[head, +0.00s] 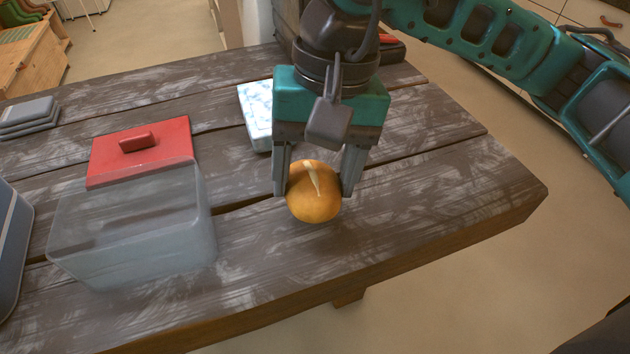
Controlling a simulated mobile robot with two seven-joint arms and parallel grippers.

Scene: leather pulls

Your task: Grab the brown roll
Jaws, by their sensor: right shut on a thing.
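The brown roll (314,203) is round, golden brown, with a pale slit across its top. It is at the table's front right part. My right gripper (314,188) comes down from above with one finger on each side of the roll and is shut on it. I cannot tell whether the roll still touches the wooden table (430,200). My left gripper is not in the picture.
A clear container (130,235) stands left of the roll, with a red lid (140,150) behind it. A blue-white box (256,115) lies behind the gripper. Grey stacked items (28,117) lie at the far left. The table's right end is clear.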

